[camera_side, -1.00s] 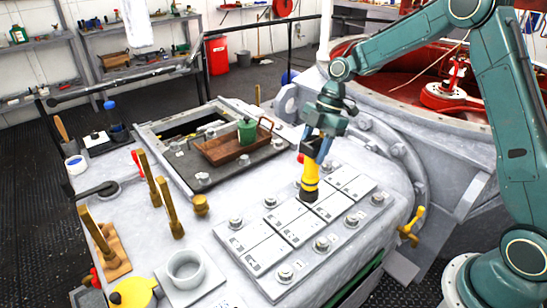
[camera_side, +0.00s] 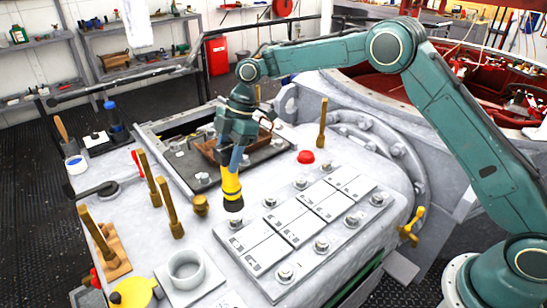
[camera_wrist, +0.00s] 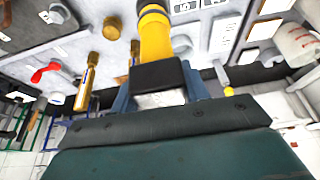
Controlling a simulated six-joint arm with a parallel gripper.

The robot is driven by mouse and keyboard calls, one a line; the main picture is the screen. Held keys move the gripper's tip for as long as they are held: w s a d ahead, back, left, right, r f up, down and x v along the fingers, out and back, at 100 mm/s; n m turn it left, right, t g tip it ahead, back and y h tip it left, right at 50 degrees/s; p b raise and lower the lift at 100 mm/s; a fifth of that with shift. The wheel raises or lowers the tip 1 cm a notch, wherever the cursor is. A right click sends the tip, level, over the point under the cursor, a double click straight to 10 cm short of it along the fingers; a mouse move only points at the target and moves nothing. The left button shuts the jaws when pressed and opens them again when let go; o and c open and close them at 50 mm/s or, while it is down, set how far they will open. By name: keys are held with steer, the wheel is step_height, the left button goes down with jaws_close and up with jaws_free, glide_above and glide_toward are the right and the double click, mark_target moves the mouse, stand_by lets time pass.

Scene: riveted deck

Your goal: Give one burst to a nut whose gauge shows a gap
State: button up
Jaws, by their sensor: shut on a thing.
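My gripper (camera_side: 231,158) is shut on a yellow power tool (camera_side: 231,184) with a dark socket at its lower end. The tool also shows between the jaws in the wrist view (camera_wrist: 155,40). It hangs about upright over the left corner of a grey plate (camera_side: 262,278). The near-left nut (camera_side: 236,223) shows just below the socket; contact cannot be told. More nuts, such as one farther along (camera_side: 269,202) and one at the front corner (camera_side: 286,271), line both long edges. White gauge cards (camera_side: 266,252) lie between the rows; their marks are too small to read.
A red button (camera_side: 306,157) and a brass handle (camera_side: 321,123) stand behind the plate. Brass posts (camera_side: 171,208), a brass knob (camera_side: 201,205) and a white cup (camera_side: 186,268) stand left. A brown tray (camera_side: 205,149) is partly hidden behind my gripper.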

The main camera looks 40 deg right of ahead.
mark_target(231, 179)
steer(key=shift+f, duration=3.85)
stand_by(1.8)
steer(key=shift+r, duration=0.1)
stand_by(0.6)
steer(key=shift+r, duration=2.75)
